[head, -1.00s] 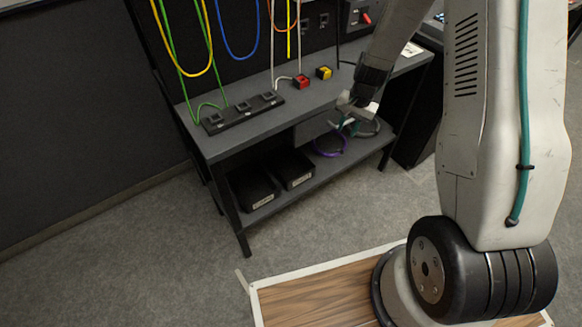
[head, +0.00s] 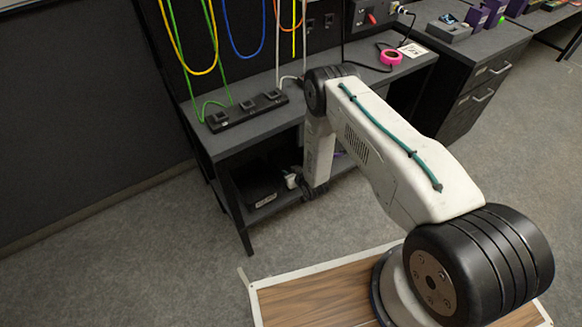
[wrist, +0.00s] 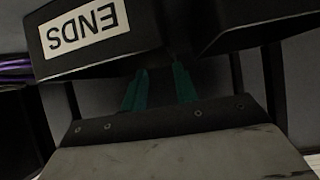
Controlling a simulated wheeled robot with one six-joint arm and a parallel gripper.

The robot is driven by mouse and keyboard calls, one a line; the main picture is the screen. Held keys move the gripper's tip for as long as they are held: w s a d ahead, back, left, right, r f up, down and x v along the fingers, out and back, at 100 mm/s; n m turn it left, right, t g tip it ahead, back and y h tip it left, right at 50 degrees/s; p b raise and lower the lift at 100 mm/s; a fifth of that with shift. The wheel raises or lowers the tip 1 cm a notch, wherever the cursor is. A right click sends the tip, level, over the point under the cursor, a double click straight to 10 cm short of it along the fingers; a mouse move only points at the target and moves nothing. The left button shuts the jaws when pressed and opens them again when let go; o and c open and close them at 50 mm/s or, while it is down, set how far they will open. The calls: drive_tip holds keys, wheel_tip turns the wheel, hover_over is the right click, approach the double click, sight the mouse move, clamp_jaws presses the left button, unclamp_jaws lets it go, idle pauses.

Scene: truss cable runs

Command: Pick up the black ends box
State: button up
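The black ends box (wrist: 100,62) is at the upper left of the wrist view, with a white ENDS label that reads upside down. My gripper (wrist: 160,72) points toward the gap beside it, its two teal fingers apart with nothing seen between them. The fingertips are close to the box's lower edge; I cannot tell whether they touch it. In the head view my arm hides the ends box, and only a pale part of my gripper (head: 292,180) shows at the lower shelf.
A second black box (head: 262,188) stands on the lower shelf (head: 285,203); it also shows in the wrist view (wrist: 240,22). Purple cable (wrist: 15,68) lies beside the ends box. The bench above carries a black socket strip (head: 247,111) and pink tape (head: 391,57).

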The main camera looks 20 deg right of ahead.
drive_tip(key=shift+s+a+f+n+y, duration=0.15)
drive_tip(key=shift+a+n+y, duration=0.2)
drive_tip(key=shift+a, duration=0.45)
drive_tip(key=x, duration=0.4)
drive_tip(key=r+x, duration=0.1)
drive_tip(key=x, duration=0.2)
drive_tip(key=shift+w+a+f, duration=0.25)
drive_tip(key=shift+w, duration=0.3)
drive_tip(key=shift+c, duration=0.3)
clamp_jaws()
